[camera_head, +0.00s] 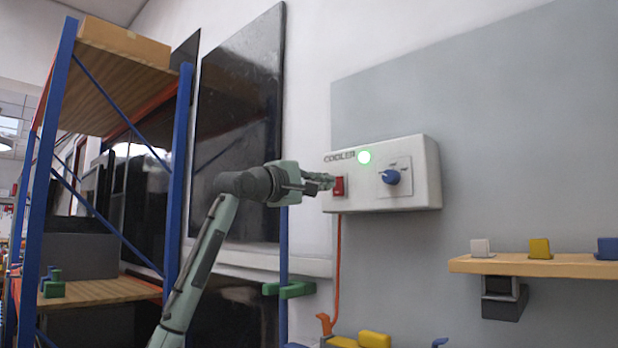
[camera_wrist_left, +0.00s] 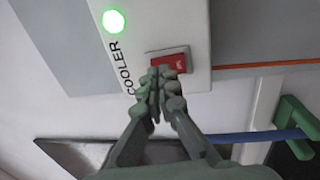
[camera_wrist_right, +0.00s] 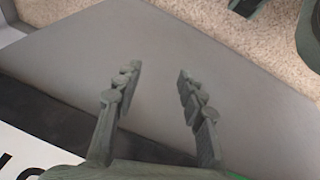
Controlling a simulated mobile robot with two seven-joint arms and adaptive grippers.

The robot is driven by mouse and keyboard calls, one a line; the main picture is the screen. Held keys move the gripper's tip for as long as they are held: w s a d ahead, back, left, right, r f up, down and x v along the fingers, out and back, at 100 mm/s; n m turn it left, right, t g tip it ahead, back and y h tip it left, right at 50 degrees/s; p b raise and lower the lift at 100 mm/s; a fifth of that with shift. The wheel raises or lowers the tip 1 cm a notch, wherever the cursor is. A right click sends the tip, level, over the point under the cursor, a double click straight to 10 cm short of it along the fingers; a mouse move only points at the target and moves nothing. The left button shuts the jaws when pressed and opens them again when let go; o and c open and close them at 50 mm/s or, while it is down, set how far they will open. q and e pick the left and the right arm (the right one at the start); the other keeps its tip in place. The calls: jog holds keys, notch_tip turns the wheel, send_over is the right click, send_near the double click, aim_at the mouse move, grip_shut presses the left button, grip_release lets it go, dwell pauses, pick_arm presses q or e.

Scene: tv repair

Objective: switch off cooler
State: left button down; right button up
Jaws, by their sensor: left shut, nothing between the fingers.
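The cooler control box (camera_head: 425,165) is a white box on the wall, labelled COOLER. Its round lamp (camera_head: 364,157) glows green; the lamp also shows lit in the left wrist view (camera_wrist_left: 113,21). A red rocker switch (camera_head: 338,186) sits at the box's left end, and a blue knob (camera_head: 391,177) is to its right. My left gripper (camera_head: 328,182) is shut and empty, its fingertips right at the red switch. In the left wrist view the fingertips overlap the lower edge of the switch (camera_wrist_left: 170,62); I cannot tell if they touch. My right gripper (camera_wrist_right: 157,75) is open and empty, seen only in the right wrist view.
A shelf rack (camera_head: 177,190) with blue posts stands at the left. A dark panel (camera_head: 238,130) leans behind my left arm. An orange cable (camera_head: 338,260) hangs below the box. A wooden shelf (camera_head: 550,266) with coloured blocks is at the right.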

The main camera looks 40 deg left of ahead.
aim_at(337, 186)
pick_arm(q)
jog(key=shift+w+r, duration=0.1)
jog(key=shift+w, duration=0.7)
pick_arm(e)
jog(key=shift+w+f, duration=0.1)
jog(key=shift+f, duration=0.4)
jog(key=shift+r, duration=0.1)
pick_arm(q)
jog(key=shift+w+d+r+p, duration=0.1)
jog(key=shift+w+r+p, duration=0.3)
jog(key=shift+p, duration=0.55)
jog(key=shift+s+f+b, duration=0.1)
jog(key=shift+f+b, duration=0.1)
jog(key=shift+b, duration=0.1)
pick_arm(e)
notch_tip(337, 186, down, 3)
jog(key=shift+a+r, duration=0.1)
